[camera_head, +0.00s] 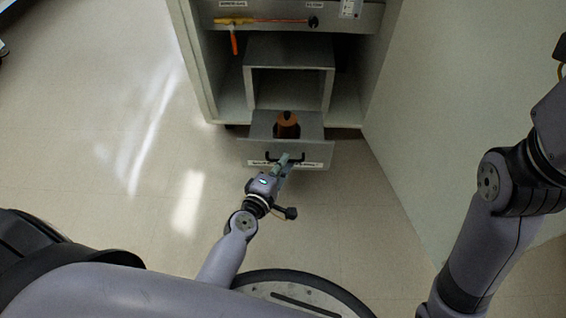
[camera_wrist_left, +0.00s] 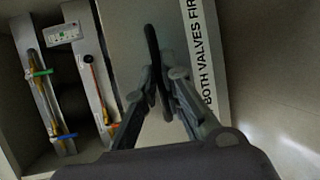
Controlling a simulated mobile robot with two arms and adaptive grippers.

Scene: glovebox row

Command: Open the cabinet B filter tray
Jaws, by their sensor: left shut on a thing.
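The cabinet B filter tray (camera_head: 258,134) is a grey drawer low in the cabinet, standing out from the opening with its inside partly in view. An orange and dark object (camera_head: 287,125) sits in it. Its front has a black bar handle (camera_head: 299,156) and a white label strip; in the left wrist view the label (camera_wrist_left: 200,60) reads "BOTH VALVES FIR…", cut off. My left gripper (camera_head: 284,162) is at the handle. In the left wrist view its fingers are shut on the handle (camera_wrist_left: 152,50). My right arm shows at the right, but its gripper is out of view.
The cabinet (camera_head: 205,75) has an upper panel with valve levers, one with a yellow handle (camera_head: 235,21) and an orange lever (camera_head: 234,42). A grey box-like housing (camera_head: 290,52) is above the tray. A pale wall stands at the right; the floor (camera_head: 120,130) at left is clear.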

